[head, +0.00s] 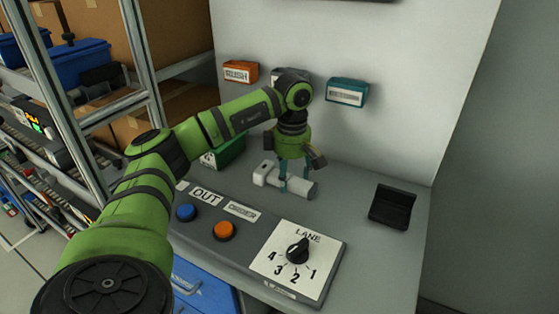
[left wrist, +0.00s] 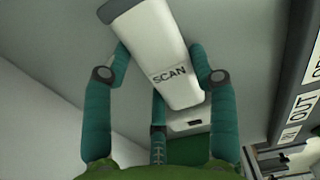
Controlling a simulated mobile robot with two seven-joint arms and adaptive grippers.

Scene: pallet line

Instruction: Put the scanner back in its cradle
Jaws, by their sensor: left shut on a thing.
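The white scanner (head: 300,187) is at the back of the grey desk, below my left gripper (head: 293,178). The gripper points down and its teal fingers are shut on the scanner. In the left wrist view the scanner's body (left wrist: 168,55), marked SCAN, lies between the fingers (left wrist: 160,60). I cannot tell whether the scanner touches the desk or is just above it. The black cradle (head: 392,207) stands at the desk's right side, apart from the scanner, and looks empty. My right gripper is not in view.
In front are a LANE dial panel (head: 270,262), a blue button (head: 186,212) and an orange button (head: 224,230). A green bin (head: 225,152) stands behind the arm. Orange (head: 240,72) and teal (head: 346,92) boxes are on the back wall. Desk between scanner and cradle is clear.

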